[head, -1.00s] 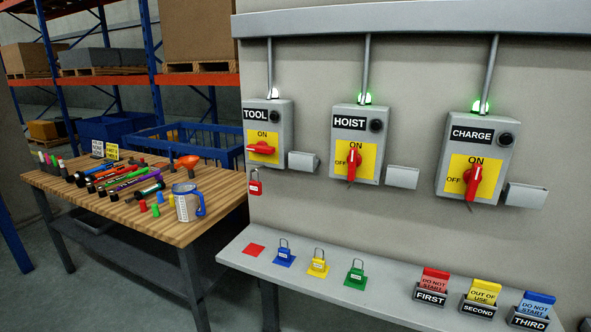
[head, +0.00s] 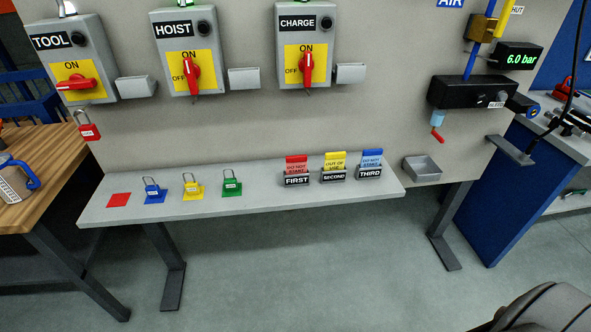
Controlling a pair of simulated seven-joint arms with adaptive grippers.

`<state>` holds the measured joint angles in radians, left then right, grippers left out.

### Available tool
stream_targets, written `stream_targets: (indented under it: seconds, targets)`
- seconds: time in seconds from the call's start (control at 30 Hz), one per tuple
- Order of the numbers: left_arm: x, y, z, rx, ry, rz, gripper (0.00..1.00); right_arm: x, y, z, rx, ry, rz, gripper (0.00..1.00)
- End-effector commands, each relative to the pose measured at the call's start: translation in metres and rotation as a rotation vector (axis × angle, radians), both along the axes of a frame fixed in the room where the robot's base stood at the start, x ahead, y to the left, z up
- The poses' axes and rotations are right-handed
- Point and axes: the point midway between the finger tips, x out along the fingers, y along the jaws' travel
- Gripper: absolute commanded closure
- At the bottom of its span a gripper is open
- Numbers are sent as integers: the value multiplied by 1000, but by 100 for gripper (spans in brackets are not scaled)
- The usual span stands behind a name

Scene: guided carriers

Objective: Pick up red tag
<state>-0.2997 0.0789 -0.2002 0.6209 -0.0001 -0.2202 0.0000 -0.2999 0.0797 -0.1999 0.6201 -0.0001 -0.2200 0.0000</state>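The red tag (head: 296,162), lettered "DO NOT START", stands upright in the dark holder labelled FIRST (head: 297,180) on the grey shelf (head: 266,199). Only its upper part shows above the holder. To its right, a yellow tag (head: 335,160) stands in the holder labelled SECOND (head: 334,176). A blue tag (head: 372,158) stands in the holder labelled THIRD (head: 370,173). Neither gripper shows in the head view. A dark rounded part at the lower right corner seems to be my own arm.
Blue (head: 153,190), yellow (head: 192,188) and green (head: 232,185) padlocks stand on the shelf, left of the tags. A red padlock (head: 88,128) hangs below the TOOL switch box (head: 76,60). A small grey tray (head: 421,168) is right of the shelf.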

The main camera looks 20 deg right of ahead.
Motion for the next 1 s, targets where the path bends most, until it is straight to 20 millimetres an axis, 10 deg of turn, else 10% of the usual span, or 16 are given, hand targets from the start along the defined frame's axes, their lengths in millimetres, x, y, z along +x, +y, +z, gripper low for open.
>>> stream_targets:
  seconds: [0.2, 1.0]
  targets:
    - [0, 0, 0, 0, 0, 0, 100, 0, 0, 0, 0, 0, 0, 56]
    - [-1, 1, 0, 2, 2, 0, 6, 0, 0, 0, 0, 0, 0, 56]
